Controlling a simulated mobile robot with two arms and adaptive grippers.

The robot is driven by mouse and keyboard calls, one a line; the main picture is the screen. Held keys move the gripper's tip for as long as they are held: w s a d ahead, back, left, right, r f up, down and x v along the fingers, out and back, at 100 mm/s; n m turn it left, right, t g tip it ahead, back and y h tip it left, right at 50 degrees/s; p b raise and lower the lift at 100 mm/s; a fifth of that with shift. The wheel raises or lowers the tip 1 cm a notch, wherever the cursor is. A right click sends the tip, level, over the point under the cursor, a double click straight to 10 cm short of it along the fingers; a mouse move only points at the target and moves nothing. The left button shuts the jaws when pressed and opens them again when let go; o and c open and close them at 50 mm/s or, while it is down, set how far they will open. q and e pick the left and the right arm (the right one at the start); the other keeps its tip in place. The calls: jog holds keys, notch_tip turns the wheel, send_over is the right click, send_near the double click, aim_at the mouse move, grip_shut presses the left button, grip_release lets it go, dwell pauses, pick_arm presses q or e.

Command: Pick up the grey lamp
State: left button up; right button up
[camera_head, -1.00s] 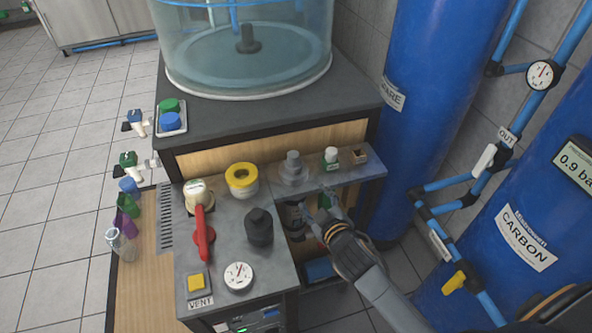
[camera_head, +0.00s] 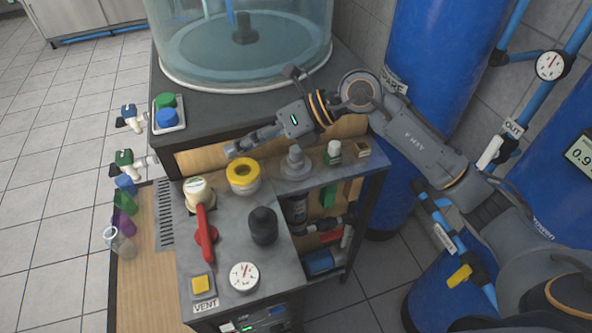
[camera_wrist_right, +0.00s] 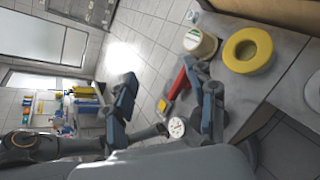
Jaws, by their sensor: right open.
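The grey lamp (camera_head: 295,162) appears to be the stepped grey piece on a round base, on the shelf behind the panel, between the yellow ring and a small green-and-white bottle. It stands upright. In the right wrist view a pale grey round edge (camera_wrist_right: 313,92), likely its base, is cut off at the right border. My right gripper (camera_head: 236,148) is open and empty, above the back of the panel near the yellow ring and left of the lamp. In the right wrist view its fingers (camera_wrist_right: 165,80) are spread apart. My left gripper is out of view.
A yellow ring-topped piece (camera_head: 243,177), cream lamp (camera_head: 198,192), red lever (camera_head: 206,238), black knob (camera_head: 263,224) and gauge (camera_head: 244,276) crowd the panel. A clear tank (camera_head: 245,75) stands behind. Blue cylinders (camera_head: 425,55) and pipes flank the right.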

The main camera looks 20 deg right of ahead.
jog(key=w+d+f+h, duration=0.25)
jog(key=d+h, duration=0.35)
jog(key=d, duration=0.3)
jog(key=t+h, duration=0.1)
jog(key=h, duration=0.2)
send_near(298, 149)
jog(key=p+x, duration=0.2)
jog(key=x, duration=0.2)
jog(key=shift+a+f, duration=0.1)
jog(key=shift+f, duration=0.05)
jog(key=shift+a+f+p, duration=0.1)
jog(key=shift+f+p, duration=0.15)
jog(key=shift+p, duration=0.2)
jog(key=p+x, duration=0.2)
jog(key=x, duration=0.1)
jog(key=shift+w+a+f, duration=0.1)
jog(key=shift+w+f, duration=0.15)
jog(key=shift+w+a+f, duration=0.1)
jog(key=shift+w+f, duration=0.05)
jog(key=shift+f, duration=0.35)
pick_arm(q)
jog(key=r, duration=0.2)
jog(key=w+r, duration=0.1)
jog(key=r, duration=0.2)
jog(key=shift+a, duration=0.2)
pick_arm(e)
jog(key=c, duration=0.9)
